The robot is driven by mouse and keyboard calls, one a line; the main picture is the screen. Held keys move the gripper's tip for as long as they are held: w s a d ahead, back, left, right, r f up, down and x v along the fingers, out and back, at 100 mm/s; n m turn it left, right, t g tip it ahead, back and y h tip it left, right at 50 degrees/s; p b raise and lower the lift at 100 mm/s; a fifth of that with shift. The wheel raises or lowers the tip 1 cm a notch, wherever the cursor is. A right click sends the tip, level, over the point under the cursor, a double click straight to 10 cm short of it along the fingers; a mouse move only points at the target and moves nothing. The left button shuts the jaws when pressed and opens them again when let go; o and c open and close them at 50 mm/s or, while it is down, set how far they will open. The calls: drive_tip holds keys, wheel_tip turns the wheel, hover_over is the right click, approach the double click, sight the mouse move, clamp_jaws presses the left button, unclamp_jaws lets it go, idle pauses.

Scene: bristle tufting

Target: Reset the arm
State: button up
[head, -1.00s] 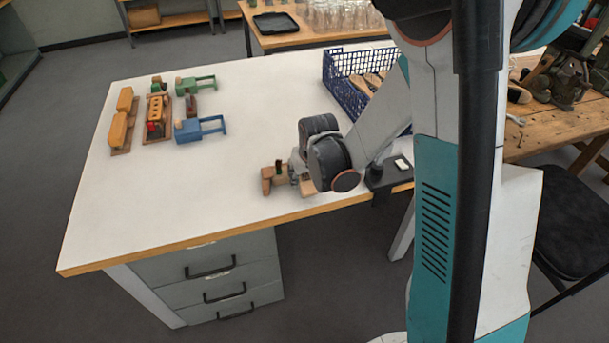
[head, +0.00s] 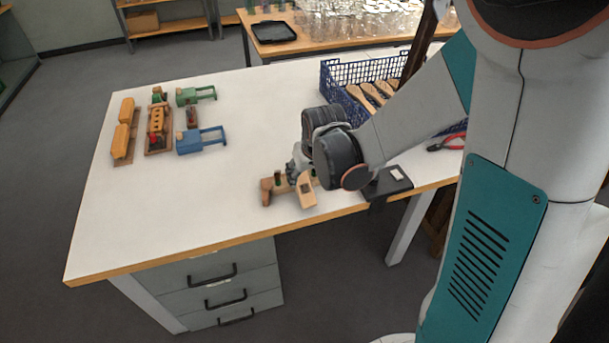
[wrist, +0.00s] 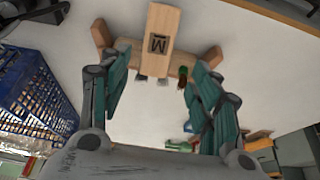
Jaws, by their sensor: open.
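My gripper (head: 296,170) is low over the front edge of the white table, partly hidden by my wrist. In the wrist view its teal fingers (wrist: 155,78) are spread apart with nothing clamped between them. Just beyond the fingertips is a pale wooden block (wrist: 161,30) stamped with an M. It lies across a wooden holder (wrist: 122,47) with raised ends, and small dark tufts and a green bit show below it. In the head view the block (head: 307,190) looks tilted on the holder (head: 267,190); whether it touches a finger I cannot tell.
A blue crate (head: 339,74) with wooden pieces stands at the back right. Red-handled pliers (head: 447,143) and a black stand (head: 388,183) are to the right. Green (head: 195,95), blue (head: 201,139) and yellow (head: 121,140) items sit at the left. The table (head: 160,205) is clear at front left.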

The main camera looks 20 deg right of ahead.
drive_tip(key=s+r+t, duration=0.2)
drive_tip(key=s+r, duration=1.4)
drive_tip(key=s, duration=0.3)
drive_tip(key=shift+s+r+t+p, duration=0.15)
drive_tip(key=shift+r+t+p, duration=0.1)
drive_tip(key=shift+t+p, duration=0.05)
idle(0.6)
